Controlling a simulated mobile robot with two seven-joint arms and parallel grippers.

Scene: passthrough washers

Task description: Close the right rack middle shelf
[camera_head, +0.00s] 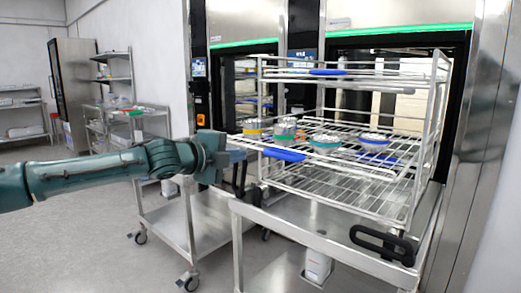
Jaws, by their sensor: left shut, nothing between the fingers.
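The right rack (434,115) is a white wire frame on a steel cart, in front of the right washer. Its middle shelf (340,167) is a wire grid with a blue handle (285,154) on its front edge. The shelf appears slid out toward me, past the front posts. My left gripper (240,156) is shut and empty, just left of the shelf's front left corner. Whether it touches the shelf I cannot tell. My right gripper is out of view.
The rack's top shelf has another blue handle (327,72). The steel cart (300,238) has a black handle (383,244) at its front right. A second, lower cart (205,222) stands to the left. Open floor (90,240) lies at the lower left.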

